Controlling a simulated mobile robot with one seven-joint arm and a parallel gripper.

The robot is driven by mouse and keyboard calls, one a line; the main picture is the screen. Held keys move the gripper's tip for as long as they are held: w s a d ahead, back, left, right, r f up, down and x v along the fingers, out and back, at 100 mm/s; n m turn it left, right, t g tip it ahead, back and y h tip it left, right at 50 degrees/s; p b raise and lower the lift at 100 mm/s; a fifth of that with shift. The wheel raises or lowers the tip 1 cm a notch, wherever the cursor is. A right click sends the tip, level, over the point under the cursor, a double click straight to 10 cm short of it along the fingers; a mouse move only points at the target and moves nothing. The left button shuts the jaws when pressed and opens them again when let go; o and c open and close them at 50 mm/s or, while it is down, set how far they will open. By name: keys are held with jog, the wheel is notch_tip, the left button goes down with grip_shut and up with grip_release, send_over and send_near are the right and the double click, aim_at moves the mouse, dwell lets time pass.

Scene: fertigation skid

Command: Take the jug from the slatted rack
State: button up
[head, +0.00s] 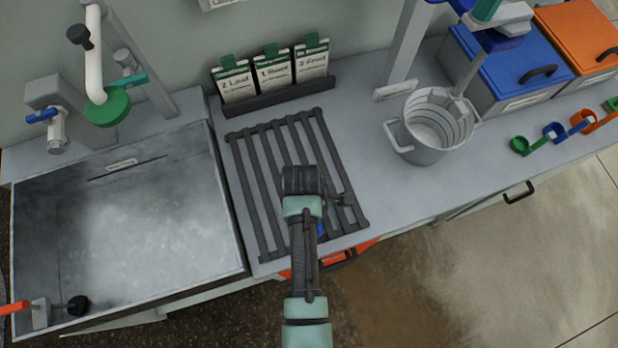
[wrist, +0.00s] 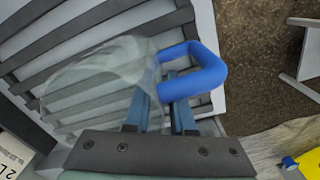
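The jug (wrist: 98,80) is clear, with a blue handle (wrist: 196,72). In the wrist view it is over the dark slats of the rack (wrist: 65,42). In the head view my arm hides most of it, and only a bit of blue (head: 321,228) shows near the front of the slatted rack (head: 268,188). My gripper (wrist: 158,88) is at the handle side of the jug. Its two fingers stand apart with a visible gap. The handle's lower bar crosses the right finger in the picture. I cannot tell whether the fingers touch the jug.
A sink basin (head: 130,225) lies left of the rack. A holder with several label cards (head: 270,75) stands behind it. A grey bucket (head: 430,125) stands to the right, with blue (head: 515,68) and orange (head: 578,40) lidded boxes beyond. Coloured scoops (head: 555,131) lie at the right.

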grip_shut()
dwell(1.1)
